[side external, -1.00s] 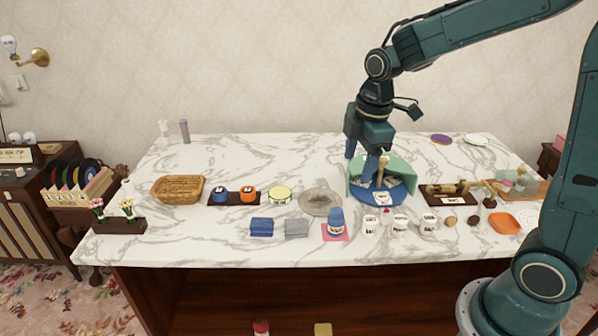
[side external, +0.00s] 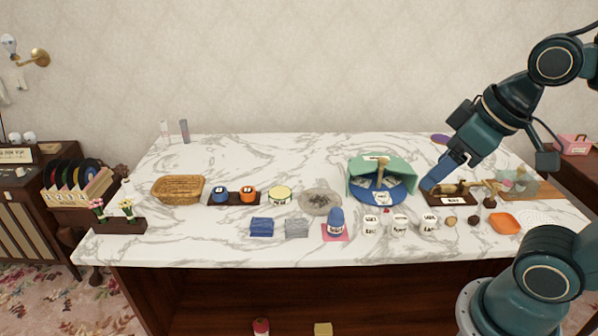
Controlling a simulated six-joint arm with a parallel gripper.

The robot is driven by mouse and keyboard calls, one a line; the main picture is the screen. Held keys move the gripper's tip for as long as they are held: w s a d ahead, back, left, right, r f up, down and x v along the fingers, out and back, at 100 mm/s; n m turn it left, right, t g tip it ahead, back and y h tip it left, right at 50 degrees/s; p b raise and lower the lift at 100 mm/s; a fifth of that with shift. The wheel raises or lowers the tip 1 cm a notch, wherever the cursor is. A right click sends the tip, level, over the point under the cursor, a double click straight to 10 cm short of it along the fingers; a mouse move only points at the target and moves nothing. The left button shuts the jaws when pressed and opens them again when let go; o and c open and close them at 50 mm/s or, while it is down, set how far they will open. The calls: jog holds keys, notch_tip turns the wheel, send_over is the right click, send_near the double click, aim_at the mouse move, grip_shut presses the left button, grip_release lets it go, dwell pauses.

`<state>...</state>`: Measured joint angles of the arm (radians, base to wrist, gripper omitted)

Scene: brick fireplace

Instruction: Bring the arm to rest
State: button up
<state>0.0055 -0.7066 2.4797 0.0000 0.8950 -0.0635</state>
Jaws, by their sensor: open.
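My gripper (side external: 436,181) is at the right side of the marble counter (side external: 270,165), tilted down and to the left. Its blue fingers are open, and nothing shows between them. The fingertips appear just above or in front of a dark tray (side external: 452,198) with a pale label; I cannot tell whether they touch it. The blue round stand with green walls (side external: 378,178) is to the left of the fingers, apart from them, and holds small labelled items.
White cups (side external: 400,222), small round objects and an orange dish (side external: 504,223) line the front right. A blue-capped jar (side external: 336,222) stands on a pink square. A wicker basket (side external: 178,189) is at left. The back middle of the counter is clear.

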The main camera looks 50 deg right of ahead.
jog(key=shift+s+m, duration=0.3)
jog(key=shift+s, duration=0.2)
